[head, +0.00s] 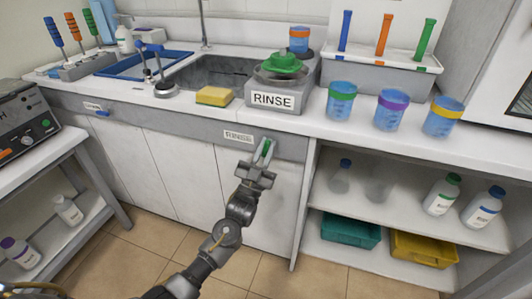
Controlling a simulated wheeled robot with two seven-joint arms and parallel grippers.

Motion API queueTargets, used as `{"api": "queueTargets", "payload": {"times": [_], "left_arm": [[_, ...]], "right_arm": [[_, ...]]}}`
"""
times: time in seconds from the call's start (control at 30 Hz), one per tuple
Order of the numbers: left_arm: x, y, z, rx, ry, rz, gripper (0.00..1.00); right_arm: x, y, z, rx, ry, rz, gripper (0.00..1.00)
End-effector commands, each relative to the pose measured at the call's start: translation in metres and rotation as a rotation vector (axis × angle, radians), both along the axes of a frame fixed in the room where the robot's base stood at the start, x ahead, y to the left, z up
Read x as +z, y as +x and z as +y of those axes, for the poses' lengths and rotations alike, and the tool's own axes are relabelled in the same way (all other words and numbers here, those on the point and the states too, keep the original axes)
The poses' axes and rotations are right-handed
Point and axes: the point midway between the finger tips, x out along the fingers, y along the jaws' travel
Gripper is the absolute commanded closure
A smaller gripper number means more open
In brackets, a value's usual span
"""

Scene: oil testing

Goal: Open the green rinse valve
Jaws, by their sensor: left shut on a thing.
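The green rinse valve (266,147) is a small green handle on the grey front panel under the counter, just right of a white RINSE label (238,136). My left gripper (263,155) reaches up to it from below. Its fingers are shut on the green handle, one on each side, and hide part of it. The exact turn of the handle is hard to tell. Above, a grey rinse station (275,98) marked RINSE has a green top piece (283,63). My right gripper is not in view.
A sink (212,73), a yellow sponge (214,96) and several colour-banded beakers stand on the counter above. A small blue handle (102,114) is on the panel at left. Open shelves with bottles and bins lie right of my gripper. The tiled floor (150,235) below is clear.

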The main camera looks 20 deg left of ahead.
Motion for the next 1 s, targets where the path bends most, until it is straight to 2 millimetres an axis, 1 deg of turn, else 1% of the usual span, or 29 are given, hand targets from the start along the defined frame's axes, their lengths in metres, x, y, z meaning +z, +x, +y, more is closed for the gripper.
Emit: {"api": "queueTargets", "payload": {"times": [0.2,0.4,0.97,1.0], "left_arm": [[0.0,-0.001,-0.001,-0.001,-0.127,0.003,1.0],[0.001,-0.001,0.0,-0.001,-0.192,0.007,1.0],[0.001,-0.001,0.0,-0.001,-0.22,0.01,1.0],[0.001,-0.001,0.0,-0.001,-0.22,0.01,0.83]], "right_arm": [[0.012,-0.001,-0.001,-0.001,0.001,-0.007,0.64],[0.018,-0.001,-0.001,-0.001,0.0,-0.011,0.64],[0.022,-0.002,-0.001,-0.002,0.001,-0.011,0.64],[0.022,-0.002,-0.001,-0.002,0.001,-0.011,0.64]]}}
